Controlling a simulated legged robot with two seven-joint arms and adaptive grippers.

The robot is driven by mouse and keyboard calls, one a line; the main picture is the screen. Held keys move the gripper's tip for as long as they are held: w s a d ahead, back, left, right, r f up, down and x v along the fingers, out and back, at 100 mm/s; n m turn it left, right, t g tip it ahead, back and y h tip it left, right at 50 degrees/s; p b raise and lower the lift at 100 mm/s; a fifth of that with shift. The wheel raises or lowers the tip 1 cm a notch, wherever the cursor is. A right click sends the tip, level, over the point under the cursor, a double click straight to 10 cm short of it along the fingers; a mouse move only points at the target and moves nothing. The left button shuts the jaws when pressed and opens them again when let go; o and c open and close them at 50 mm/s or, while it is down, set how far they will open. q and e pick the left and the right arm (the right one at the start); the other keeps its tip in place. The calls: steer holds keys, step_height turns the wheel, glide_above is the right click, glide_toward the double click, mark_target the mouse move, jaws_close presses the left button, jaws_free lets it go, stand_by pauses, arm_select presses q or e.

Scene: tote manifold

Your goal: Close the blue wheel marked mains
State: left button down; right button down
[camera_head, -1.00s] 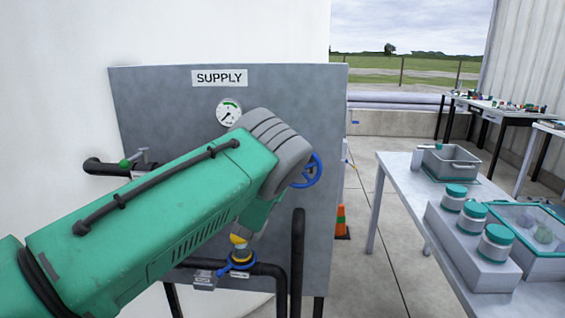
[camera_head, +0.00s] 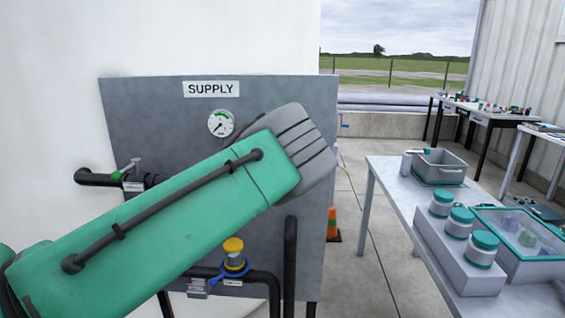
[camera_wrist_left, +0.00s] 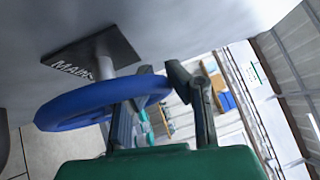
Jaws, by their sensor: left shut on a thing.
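The blue wheel (camera_wrist_left: 72,108) sits on a stem in front of a dark plate with the lettering MAINS (camera_wrist_left: 74,70) in the left wrist view. In the head view my green left arm covers this wheel and the gripper. My right gripper is not in view.
The grey SUPPLY panel (camera_head: 125,118) carries a round gauge (camera_head: 221,123). A yellow-topped valve with a blue ring (camera_head: 234,268) sits on the lower pipe, and a green-handled valve (camera_head: 128,173) at left. A table (camera_head: 385,178) with jars and bins stands right, beyond open floor.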

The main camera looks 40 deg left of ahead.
arm_select(q)
steer(key=shift+w+d+f+m+g+h, duration=0.15)
steer(key=shift+d+m+g+h, duration=0.15)
steer(key=shift+d, duration=0.2)
steer(key=shift+f, duration=0.2)
steer(key=c, duration=1.6)
jaws_free()
steer(key=shift+c, duration=0.2)
steer(key=shift+o, duration=0.5)
steer(key=shift+d+r, duration=0.1)
steer(key=shift+r, duration=0.1)
steer(key=v, duration=1.2)
